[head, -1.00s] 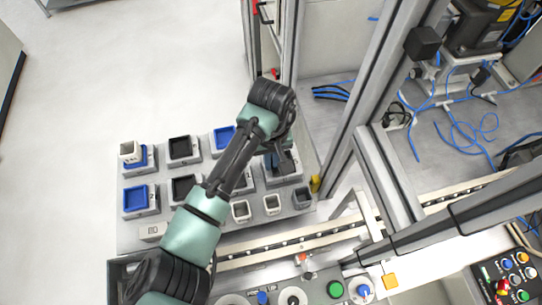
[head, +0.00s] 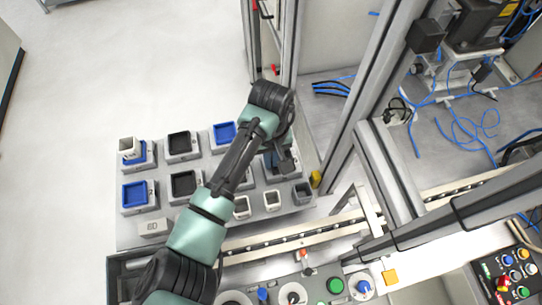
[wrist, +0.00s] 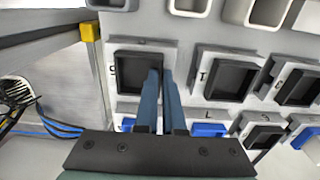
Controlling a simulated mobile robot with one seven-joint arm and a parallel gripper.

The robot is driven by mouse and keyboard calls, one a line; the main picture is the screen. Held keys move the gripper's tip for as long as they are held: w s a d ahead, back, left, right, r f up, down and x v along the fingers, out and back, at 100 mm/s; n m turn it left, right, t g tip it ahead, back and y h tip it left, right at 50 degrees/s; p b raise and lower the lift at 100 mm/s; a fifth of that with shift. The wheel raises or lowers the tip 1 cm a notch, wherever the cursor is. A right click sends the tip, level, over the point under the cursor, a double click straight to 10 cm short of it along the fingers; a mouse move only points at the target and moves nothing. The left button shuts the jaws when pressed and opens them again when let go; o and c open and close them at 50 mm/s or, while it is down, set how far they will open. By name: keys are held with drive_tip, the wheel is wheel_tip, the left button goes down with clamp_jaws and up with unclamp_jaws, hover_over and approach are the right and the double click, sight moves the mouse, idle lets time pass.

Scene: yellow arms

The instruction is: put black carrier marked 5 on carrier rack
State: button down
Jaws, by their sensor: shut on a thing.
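The black carrier (wrist: 124,61), with a mark like a 5 beside it, sits at a grey-white holder in the wrist view. My gripper's two blue fingers (wrist: 161,74) are close together at its right wall, one on each side, and grip it. The carrier appears in or just above its holder; I cannot tell whether it is lifted. In the head view my gripper (head: 279,160) is at the right end of the grey carrier rack (head: 128,236), and my arm hides most of the carrier there.
Other black carriers (head: 183,184) and blue carriers (head: 134,195) stand on the rack, one bearing a white cup (head: 128,145). Small cups (head: 272,200) line the front edge. An aluminium frame post (head: 350,130) and a yellow block (head: 315,179) stand close at right.

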drive_tip(key=c, duration=0.9)
unclamp_jaws()
drive_tip(key=shift+c, duration=0.2)
wheel_tip(320, 180, up, 7)
drive_tip(key=p, duration=0.7)
